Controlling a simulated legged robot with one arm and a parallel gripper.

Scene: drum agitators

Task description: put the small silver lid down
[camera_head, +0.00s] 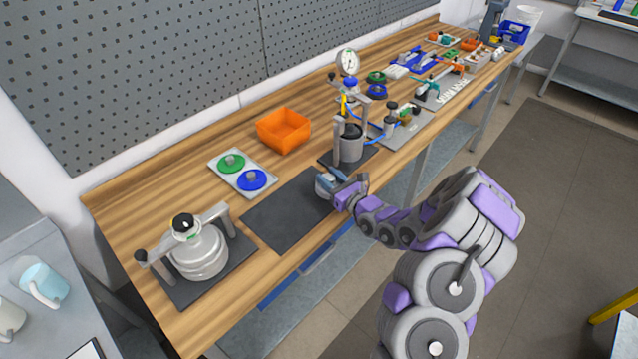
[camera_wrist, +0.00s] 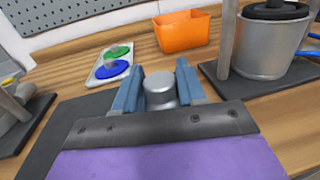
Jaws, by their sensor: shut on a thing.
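My gripper (camera_head: 329,186) is at the right end of the flat black mat (camera_head: 285,216), close to the bench's front edge. In the wrist view its two blue fingers (camera_wrist: 160,78) are shut on the small silver lid, whose round metal knob (camera_wrist: 160,92) shows between them. The rest of the lid is mostly hidden by the fingers and the gripper body. I cannot tell whether the lid touches the mat or hangs just above it.
A silver pot (camera_head: 351,148) in a stand is just right of my gripper. Behind are an orange bin (camera_head: 284,130) and a pale tray with a green disc (camera_head: 231,162) and a blue disc (camera_head: 252,180). A clamped silver drum (camera_head: 198,252) stands left. The mat's middle is clear.

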